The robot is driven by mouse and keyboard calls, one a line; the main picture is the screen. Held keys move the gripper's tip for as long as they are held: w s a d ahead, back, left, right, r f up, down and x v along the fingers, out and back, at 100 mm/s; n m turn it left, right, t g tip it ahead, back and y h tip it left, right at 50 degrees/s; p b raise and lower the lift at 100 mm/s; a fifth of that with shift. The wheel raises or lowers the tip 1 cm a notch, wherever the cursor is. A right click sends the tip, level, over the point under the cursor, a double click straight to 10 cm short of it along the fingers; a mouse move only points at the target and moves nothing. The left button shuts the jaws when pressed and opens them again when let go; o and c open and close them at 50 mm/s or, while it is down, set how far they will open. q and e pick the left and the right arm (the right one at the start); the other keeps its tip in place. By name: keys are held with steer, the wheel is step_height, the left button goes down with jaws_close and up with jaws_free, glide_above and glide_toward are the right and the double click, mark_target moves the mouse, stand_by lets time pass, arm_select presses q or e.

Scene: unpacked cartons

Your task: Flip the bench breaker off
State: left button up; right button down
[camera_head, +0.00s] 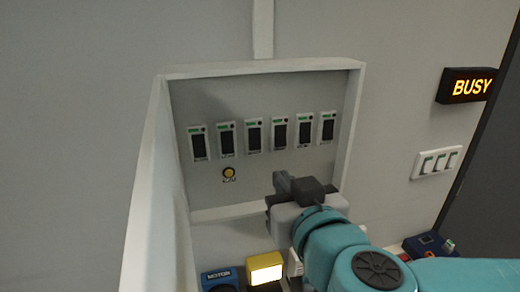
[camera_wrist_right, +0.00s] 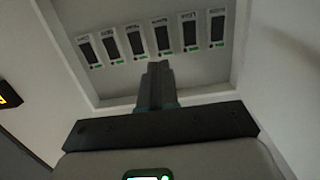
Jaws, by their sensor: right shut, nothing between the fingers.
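A row of several dark breakers is set in a recessed panel (camera_head: 265,160) on the wall. Each has a white plate, a green mark and a label; the labels are too small to read, so I cannot tell which is the bench breaker. The leftmost breaker (camera_head: 199,144) and rightmost breaker (camera_head: 327,129) show whole. My right gripper (camera_head: 281,180) is shut and empty, below the right half of the row and apart from it. In the right wrist view, its shut fingers (camera_wrist_right: 157,75) point at the panel, below the row. My left gripper is out of view.
A yellow round button (camera_head: 229,173) sits below the row. The panel frame (camera_head: 260,67) stands out around it, with a white door-like board (camera_head: 150,200) at left. A BUSY sign (camera_head: 468,86) and white switches (camera_head: 436,162) are at right; a blue MOTOR box (camera_head: 219,278) and lit yellow box (camera_head: 264,269) are below.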

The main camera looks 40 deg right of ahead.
glide_toward(256, 146)
steer(key=x, duration=0.7)
stand_by(0.4)
